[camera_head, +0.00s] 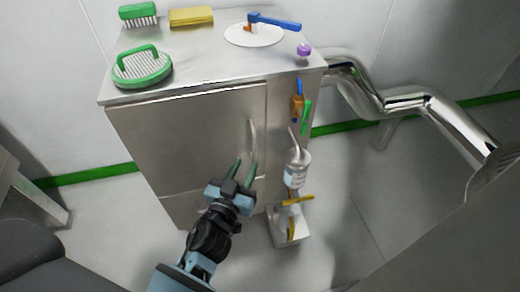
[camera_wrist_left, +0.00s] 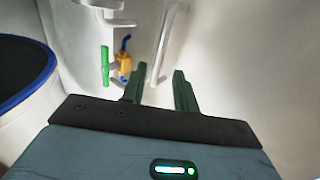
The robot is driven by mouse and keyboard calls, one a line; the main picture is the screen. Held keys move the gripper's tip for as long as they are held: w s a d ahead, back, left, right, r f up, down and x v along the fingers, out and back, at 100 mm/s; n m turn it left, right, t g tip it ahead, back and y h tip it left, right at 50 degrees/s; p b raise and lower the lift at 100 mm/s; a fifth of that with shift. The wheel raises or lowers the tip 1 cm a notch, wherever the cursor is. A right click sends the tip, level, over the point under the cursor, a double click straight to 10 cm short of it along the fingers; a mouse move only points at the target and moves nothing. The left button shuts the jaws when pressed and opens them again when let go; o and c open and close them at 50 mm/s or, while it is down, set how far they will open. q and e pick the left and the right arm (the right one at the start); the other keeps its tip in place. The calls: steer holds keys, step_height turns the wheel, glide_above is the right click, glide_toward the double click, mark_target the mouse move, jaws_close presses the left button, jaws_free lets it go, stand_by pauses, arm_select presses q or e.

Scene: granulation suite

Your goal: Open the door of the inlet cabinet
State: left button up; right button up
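The inlet cabinet (camera_head: 150,98) is a steel box with a flat top. Its front door (camera_head: 190,135) looks shut, flush with the frame. The door's vertical bar handle (camera_head: 252,132) is near the door's right edge. My left gripper (camera_head: 244,164) is in front of the door at the handle's lower part, its dark green fingers apart. In the left wrist view the handle (camera_wrist_left: 169,40) runs down to between the spread fingertips (camera_wrist_left: 156,75). I cannot tell whether either finger touches it. My right gripper is not in view.
Brushes (camera_head: 143,66), a yellow sponge (camera_head: 192,17) and a blue-handled tool (camera_head: 274,20) lie on top. A bottle (camera_head: 296,170) and small tools hang on the cabinet's right side, above a white bin (camera_head: 284,232). A steel pipe (camera_head: 430,102) leaves to the right.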

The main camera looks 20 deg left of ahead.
mark_target(254, 151)
arm_select(q)
steer(key=shift+w, duration=3.9)
jaws_close()
